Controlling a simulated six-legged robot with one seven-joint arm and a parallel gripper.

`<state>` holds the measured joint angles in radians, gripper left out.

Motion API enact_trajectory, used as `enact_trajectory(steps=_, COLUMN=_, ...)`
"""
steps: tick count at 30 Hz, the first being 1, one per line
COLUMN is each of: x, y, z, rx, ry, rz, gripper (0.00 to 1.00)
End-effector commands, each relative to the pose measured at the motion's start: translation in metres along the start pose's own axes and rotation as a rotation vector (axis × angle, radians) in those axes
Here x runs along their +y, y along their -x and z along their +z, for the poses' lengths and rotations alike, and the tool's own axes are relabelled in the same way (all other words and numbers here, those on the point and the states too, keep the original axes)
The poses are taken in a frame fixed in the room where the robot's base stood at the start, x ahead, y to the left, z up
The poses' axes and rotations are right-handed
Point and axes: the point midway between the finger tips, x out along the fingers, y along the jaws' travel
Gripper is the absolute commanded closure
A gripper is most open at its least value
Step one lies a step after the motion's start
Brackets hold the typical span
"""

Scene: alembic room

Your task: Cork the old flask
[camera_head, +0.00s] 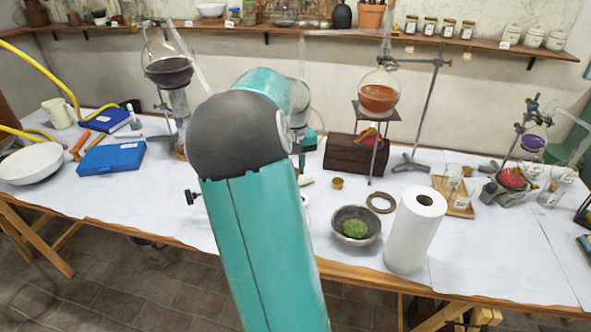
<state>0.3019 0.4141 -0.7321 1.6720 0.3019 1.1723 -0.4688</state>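I cannot tell which vessel is the old flask. A round flask with dark contents (168,68) stands on a stand at the back left. A round flask with orange-brown liquid (379,95) sits on a raised support right of my arm. A small brown piece (337,183), perhaps a cork, lies on the table in front of the dark wooden block. My teal arm fills the middle of the view. Only a small part of its far end, perhaps my gripper (303,146), shows beside the elbow; its fingers and anything in them are hidden.
A paper roll (415,232), a metal bowl with green stuff (342,225) and a dark ring (381,203) are at the front right. A blue case (111,158) and white bowl (30,164) are at left. Glassware on stands crowds the right.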

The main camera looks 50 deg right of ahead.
Motion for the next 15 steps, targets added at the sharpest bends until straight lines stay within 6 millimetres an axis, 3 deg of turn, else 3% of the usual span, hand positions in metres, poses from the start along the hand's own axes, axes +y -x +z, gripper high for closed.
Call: enact_trajectory(steps=15, x=0.001, y=-0.039, z=0.0, rx=-0.001, ry=0.001, rz=0.001, gripper=0.91)
